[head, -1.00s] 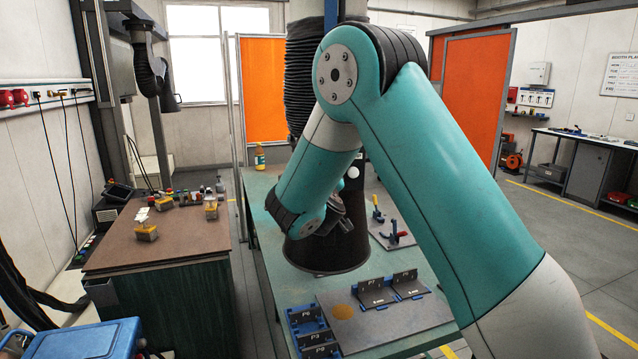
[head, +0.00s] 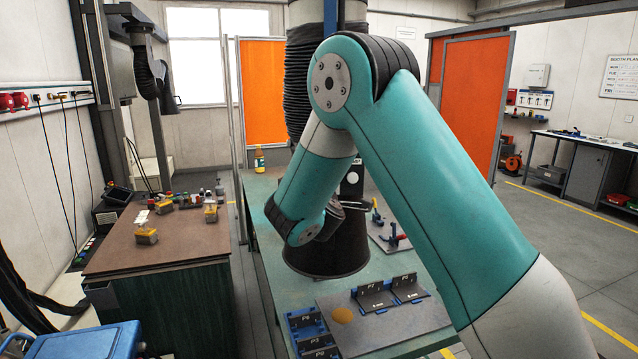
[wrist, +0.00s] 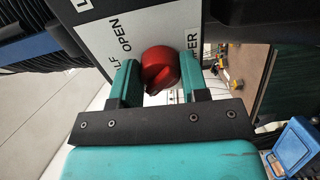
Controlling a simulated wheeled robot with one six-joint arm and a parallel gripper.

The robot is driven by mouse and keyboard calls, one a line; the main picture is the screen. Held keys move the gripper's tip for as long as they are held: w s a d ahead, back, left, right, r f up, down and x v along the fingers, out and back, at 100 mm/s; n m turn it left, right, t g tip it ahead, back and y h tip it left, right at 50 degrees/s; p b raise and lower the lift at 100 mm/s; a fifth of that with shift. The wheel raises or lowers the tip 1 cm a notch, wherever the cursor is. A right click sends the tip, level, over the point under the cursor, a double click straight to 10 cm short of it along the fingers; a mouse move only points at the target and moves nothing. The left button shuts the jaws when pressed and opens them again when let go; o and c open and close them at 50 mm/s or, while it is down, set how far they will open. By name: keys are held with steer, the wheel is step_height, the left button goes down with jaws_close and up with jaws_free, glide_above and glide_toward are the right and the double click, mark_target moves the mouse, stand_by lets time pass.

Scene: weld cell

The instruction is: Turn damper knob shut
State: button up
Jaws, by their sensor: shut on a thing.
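The damper knob (wrist: 160,68) is red and round, mounted on a light panel (wrist: 105,32) in the wrist view. The lettering "OPEN" and part of another word ending in "LF" lie left of the knob, and letters ending in "TER" lie right of it. My gripper (wrist: 158,82) has its teal fingers on either side of the knob, shut on it. In the head view the black extraction hood (head: 325,262) hangs over the green table, with my wrist in front of it. The knob and fingertips are hidden there.
A brown-topped bench (head: 180,240) stands left. A blue box (head: 85,342) is at lower left.

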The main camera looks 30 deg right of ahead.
steer(key=shift+n, duration=0.3)
steer(key=o, duration=0.9)
steer(key=shift+b+v, duration=4.3)
steer(key=shift+v, duration=4.4)
